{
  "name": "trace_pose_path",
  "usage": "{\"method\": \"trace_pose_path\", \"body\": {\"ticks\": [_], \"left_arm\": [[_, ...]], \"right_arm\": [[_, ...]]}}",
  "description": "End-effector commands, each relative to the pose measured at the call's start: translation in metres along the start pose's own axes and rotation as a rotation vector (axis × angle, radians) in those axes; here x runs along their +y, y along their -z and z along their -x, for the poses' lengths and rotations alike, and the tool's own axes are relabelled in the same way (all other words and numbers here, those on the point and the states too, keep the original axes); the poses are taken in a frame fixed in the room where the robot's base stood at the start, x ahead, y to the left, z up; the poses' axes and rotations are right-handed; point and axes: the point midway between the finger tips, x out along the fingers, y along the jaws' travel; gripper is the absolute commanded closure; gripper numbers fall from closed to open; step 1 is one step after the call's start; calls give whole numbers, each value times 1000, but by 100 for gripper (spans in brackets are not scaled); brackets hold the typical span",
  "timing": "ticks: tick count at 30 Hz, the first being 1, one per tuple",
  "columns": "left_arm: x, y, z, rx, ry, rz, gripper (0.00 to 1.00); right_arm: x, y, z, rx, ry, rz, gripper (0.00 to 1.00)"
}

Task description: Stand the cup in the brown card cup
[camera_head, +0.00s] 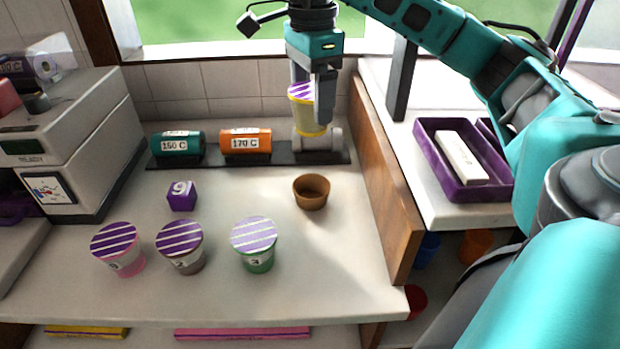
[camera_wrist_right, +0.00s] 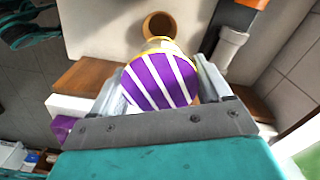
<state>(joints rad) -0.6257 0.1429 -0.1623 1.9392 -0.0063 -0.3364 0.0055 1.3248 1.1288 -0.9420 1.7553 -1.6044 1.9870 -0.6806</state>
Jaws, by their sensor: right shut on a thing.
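My right gripper (camera_head: 316,92) is shut on a cup (camera_head: 303,112) with a purple-and-white striped lid and a yellow body. It holds the cup upright in the air, above and behind the brown card cup (camera_head: 311,192). The card cup stands open and looks empty on the counter. In the right wrist view the striped lid (camera_wrist_right: 160,80) fills the space between the fingers (camera_wrist_right: 163,92), and the card cup (camera_wrist_right: 159,26) shows beyond it, partly hidden by the held cup. My left gripper is not in view.
Three striped-lid cups, pink (camera_head: 118,248), brown (camera_head: 180,247) and green (camera_head: 254,244), stand at the front of the counter. A purple cube (camera_head: 181,196) sits behind them. A dark rack with a teal roll (camera_head: 178,144) and an orange roll (camera_head: 246,142) is at the back. A wooden panel (camera_head: 385,180) bounds the right.

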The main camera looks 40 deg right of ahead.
Motion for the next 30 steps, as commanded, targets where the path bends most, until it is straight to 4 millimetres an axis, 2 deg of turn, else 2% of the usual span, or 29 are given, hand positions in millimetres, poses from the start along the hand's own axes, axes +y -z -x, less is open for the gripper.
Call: {"method": "trace_pose_path", "body": {"ticks": [1,6,12,19,25,30], "left_arm": [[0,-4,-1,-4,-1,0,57],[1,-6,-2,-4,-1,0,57],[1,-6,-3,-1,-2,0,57],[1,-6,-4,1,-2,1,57],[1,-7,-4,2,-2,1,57],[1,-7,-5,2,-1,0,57]], "right_arm": [[1,2,-17,5,-6,-2,63],[1,1,-62,3,-5,-2,63],[1,1,-103,2,-2,-1,63],[1,1,-123,1,-2,-2,63],[0,1,-153,1,-2,-2,63],[0,0,-160,0,0,-2,63]]}}
